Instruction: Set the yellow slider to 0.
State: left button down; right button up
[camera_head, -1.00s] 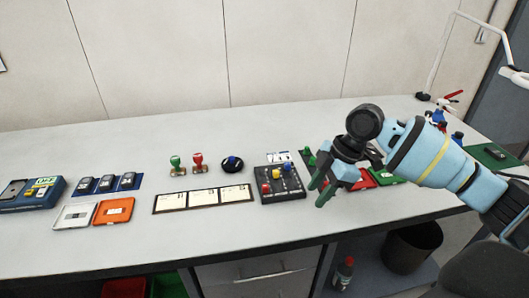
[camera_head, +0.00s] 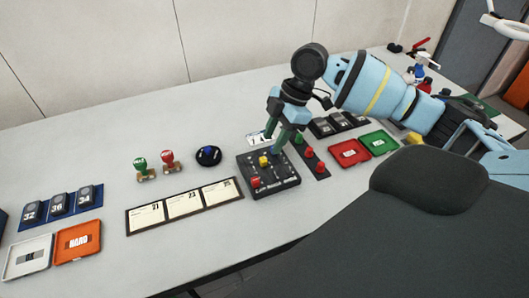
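The black slider box (camera_head: 284,184) lies on the table in the middle of the view. Its yellow slider knob (camera_head: 264,161) is toward the far part of its track. A red knob (camera_head: 255,183) sits nearer the front on the box's left side. The blue knob seen earlier is hidden behind my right gripper. My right gripper (camera_head: 279,147) points down over the box's far right part, just right of and beyond the yellow knob. Its dark green fingers overlap in this view, so their gap and any contact are unclear. My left gripper is out of view.
Left are a round blue-knobbed dial (camera_head: 208,156), two stamps (camera_head: 167,161) and a card panel (camera_head: 185,204).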

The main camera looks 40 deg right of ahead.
aim_at(263, 158)
jog(key=shift+x, duration=3.1)
jog(key=shift+w, duration=0.1)
grip_shut()
